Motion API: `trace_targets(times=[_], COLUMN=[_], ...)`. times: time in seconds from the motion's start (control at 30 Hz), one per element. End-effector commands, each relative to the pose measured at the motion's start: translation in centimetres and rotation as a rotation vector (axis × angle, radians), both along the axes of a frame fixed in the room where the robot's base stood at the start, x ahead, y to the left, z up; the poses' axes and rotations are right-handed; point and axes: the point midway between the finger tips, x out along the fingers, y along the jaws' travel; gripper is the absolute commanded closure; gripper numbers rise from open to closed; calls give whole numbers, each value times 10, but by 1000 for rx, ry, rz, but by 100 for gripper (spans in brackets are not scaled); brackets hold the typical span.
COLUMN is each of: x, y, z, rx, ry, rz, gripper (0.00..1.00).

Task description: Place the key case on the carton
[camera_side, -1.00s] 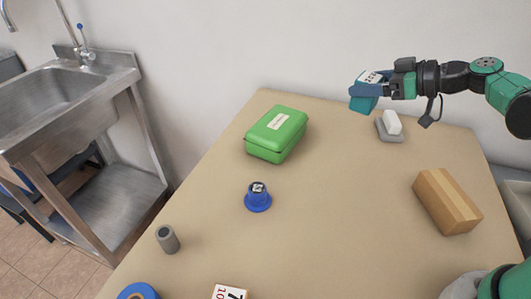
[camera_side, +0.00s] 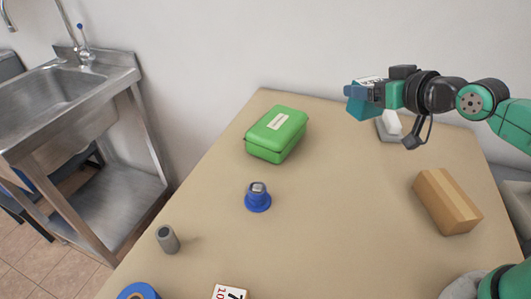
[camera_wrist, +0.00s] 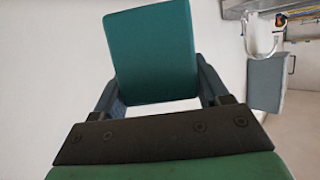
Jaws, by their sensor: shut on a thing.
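The key case appears to be the teal block (camera_side: 362,109); it fills the upper middle of the wrist view (camera_wrist: 153,50). My gripper (camera_side: 364,94) is shut on it and holds it in the air above the table's far right part. The fingers are on both sides of the block in the wrist view. The carton (camera_side: 447,202) is a brown box lying on the table at the right. It is lower and nearer the camera than my gripper, apart from the held block.
A green lidded box (camera_side: 276,136) stands at the back left of the table. A grey and white item (camera_side: 390,126) lies behind the gripper. A blue round item (camera_side: 257,197), a grey cylinder (camera_side: 167,239) and a number card (camera_side: 230,292) lie nearer. The table's middle is clear.

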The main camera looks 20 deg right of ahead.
Motion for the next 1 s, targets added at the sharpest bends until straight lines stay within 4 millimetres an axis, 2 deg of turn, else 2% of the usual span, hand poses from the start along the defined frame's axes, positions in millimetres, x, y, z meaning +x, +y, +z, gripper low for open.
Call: trace_targets(times=[0.17,0.33,0.53,0.63,0.73,1.0], x=[1,7,15,20,27,34], y=[-1,-11,-22,-26,-29,-39], z=[-1,-9,-19,-20,-14,26], rx=[1,4,6,7,5,0], ry=[1,0,1,1,-1,-3], rz=[0,12,112,229,413,835], gripper=[98,98,98,98,98,98])
